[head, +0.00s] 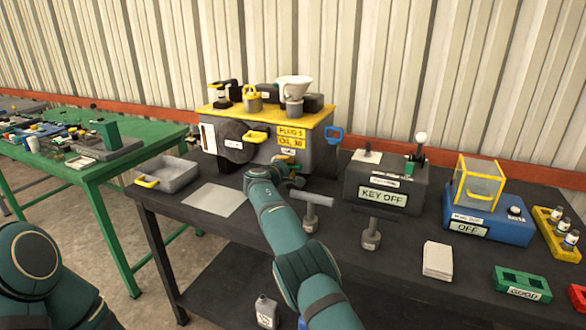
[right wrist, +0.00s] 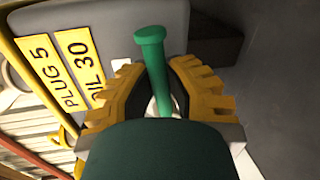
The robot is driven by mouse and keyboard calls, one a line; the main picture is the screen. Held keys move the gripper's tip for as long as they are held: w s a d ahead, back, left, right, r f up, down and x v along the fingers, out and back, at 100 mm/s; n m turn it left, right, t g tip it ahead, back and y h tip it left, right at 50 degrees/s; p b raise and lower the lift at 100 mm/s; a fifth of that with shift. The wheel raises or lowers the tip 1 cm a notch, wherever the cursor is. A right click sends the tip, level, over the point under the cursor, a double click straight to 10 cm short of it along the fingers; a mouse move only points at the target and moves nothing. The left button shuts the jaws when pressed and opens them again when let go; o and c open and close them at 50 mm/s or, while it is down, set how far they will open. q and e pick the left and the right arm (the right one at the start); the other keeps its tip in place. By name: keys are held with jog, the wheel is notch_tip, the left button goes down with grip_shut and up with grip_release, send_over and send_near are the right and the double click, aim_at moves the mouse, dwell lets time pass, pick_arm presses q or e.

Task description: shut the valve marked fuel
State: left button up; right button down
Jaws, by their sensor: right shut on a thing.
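A grey engine block (head: 318,150) with a yellow top stands on the dark bench. A green lever handle (right wrist: 152,50) sits low on its front, below the PLUG 5 and OIL 30 plates, and I take it for the valve. No fuel marking can be read on it. My right gripper (head: 284,168) is at the block's front, and in the right wrist view its yellow jaws (right wrist: 156,88) are closed around the green handle. The handle's far end stands out beyond the jaws; its base is hidden by the gripper. My left arm shows at lower left, its gripper out of frame.
A T-shaped grey tool (head: 312,203) stands close right of my right forearm. The KEY OFF box (head: 385,190) and blue OFF box (head: 485,222) stand further right. A grey tray (head: 176,178) and a flat grey sheet (head: 213,197) lie at left. A funnel (head: 294,84) stands on the block.

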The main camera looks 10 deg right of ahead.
jog(key=shift+f, duration=0.1)
dwell(0.4)
jog(key=c, duration=1)
grip_release()
jog(key=shift+o, duration=0.2)
jog(key=shift+a, duration=0.1)
jog(key=v, duration=1.2)
